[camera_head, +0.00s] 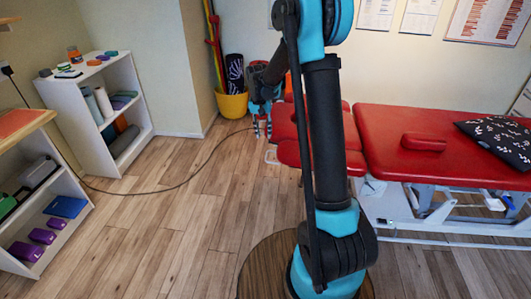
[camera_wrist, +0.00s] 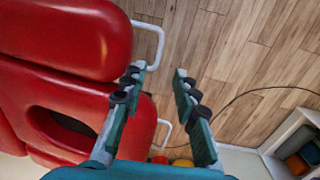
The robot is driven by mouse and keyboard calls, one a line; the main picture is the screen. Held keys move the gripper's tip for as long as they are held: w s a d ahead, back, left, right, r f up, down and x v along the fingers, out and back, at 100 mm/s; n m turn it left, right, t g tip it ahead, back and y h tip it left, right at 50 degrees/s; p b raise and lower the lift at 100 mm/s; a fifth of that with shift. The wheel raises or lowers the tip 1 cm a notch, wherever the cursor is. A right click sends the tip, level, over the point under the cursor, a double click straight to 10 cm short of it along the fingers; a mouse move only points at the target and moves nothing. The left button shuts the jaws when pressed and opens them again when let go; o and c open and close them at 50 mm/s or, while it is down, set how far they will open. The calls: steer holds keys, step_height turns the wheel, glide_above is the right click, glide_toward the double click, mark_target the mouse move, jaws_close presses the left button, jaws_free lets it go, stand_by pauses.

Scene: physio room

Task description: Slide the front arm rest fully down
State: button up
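The red treatment table (camera_head: 385,130) has a padded head section (camera_head: 283,122) at its left end. The front arm rest (camera_head: 290,154) is a red pad on the near side of it, with a white handle (camera_head: 271,157). In the wrist view the front arm rest (camera_wrist: 75,38) fills the upper left, its handle (camera_wrist: 158,45) sticking out right. The head section (camera_wrist: 95,105) with its face hole is below it. My gripper (camera_head: 262,128) is open and empty beyond the table's left end. Its fingers (camera_wrist: 159,72) have only floor between them, apart from the handle. My arm hides part of the table.
A second white handle (camera_wrist: 165,130) shows on the far side of the head section. A yellow bucket (camera_head: 232,105) stands behind my gripper. A white shelf (camera_head: 100,105) is at left. A dark cable (camera_head: 165,191) crosses the otherwise clear floor. A red cushion (camera_head: 423,142) lies on the table.

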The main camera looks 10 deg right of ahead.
steer(key=f, duration=0.7)
steer(key=d+f, duration=0.1)
steer(key=f, duration=0.3)
steer(key=shift+s, duration=0.15)
steer(key=shift+r, duration=0.1)
jaws_close()
steer(key=shift+a, duration=0.1)
